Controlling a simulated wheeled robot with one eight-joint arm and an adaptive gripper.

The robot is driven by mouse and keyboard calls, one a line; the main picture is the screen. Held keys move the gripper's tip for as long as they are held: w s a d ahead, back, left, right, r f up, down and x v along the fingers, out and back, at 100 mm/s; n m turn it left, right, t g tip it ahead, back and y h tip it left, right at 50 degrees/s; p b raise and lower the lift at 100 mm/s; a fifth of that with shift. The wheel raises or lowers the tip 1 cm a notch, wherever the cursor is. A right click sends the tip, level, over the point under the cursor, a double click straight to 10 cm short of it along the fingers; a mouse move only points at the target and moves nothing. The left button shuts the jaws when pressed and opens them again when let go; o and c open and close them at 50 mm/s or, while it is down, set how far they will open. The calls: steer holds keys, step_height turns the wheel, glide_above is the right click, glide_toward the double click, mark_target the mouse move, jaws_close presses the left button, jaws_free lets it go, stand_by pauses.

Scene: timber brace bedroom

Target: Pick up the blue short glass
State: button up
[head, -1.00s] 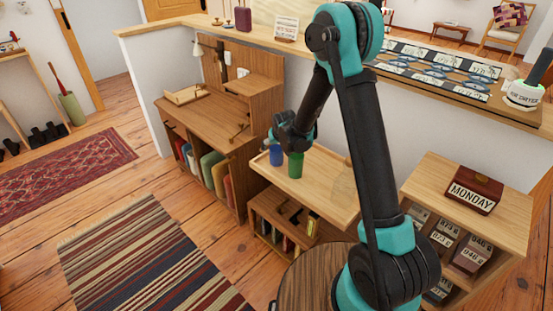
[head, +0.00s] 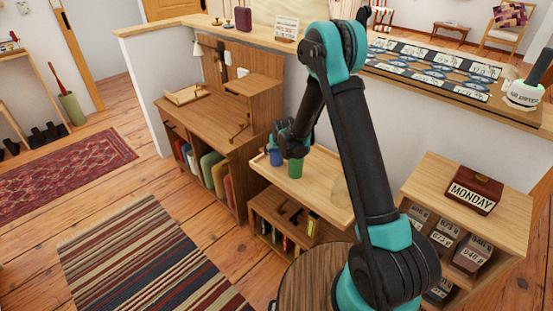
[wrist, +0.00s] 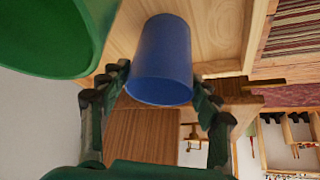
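The blue short glass (head: 276,158) stands upright on the light wooden tray-like top (head: 325,185), near its left corner. A green glass (head: 295,169) stands close beside it on the right. My gripper (head: 282,152) is low over the blue glass. In the wrist view the blue glass (wrist: 160,60) lies between the two fingertips of my gripper (wrist: 162,84), which is open with a small gap showing on each side. The green glass (wrist: 45,35) fills the upper left of that view, near one finger. In the head view my fingers partly hide the blue glass.
A wooden desk (head: 205,120) with books below stands to the left. A white half wall with a wooden ledge (head: 180,24) runs behind. A shelf with a MONDAY block (head: 474,190) is at the right. The tray top's right part is clear.

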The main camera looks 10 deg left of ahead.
steer(key=c, duration=0.9)
steer(key=shift+o, duration=0.2)
